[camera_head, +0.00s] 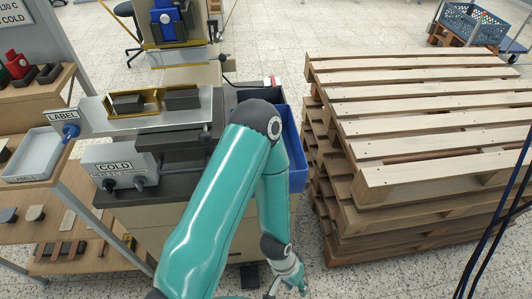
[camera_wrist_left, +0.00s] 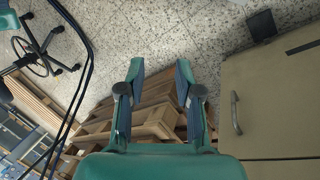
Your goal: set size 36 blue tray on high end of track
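My left gripper (camera_head: 287,281) hangs low at the bottom of the head view, beside the cabinet and in front of the pallets. In the left wrist view its two fingers (camera_wrist_left: 160,72) are spread apart with nothing between them. A blue bin (camera_head: 294,150) stands at the cabinet's right side, partly hidden by my teal left arm; no size mark is readable on it. A long pale metal rail or plate (camera_head: 95,116) with a yellow frame (camera_head: 149,103) and dark blocks lies across the bench; I cannot tell whether it is the track. My right gripper is not in view.
Stacked wooden pallets (camera_head: 420,115) fill the right side. A grey box marked COLD (camera_head: 118,162) and a LABEL tray (camera_head: 30,158) are at the left. A blue crate (camera_head: 468,22) stands far right. The wrist view shows a cabinet handle (camera_wrist_left: 236,113) near the gripper.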

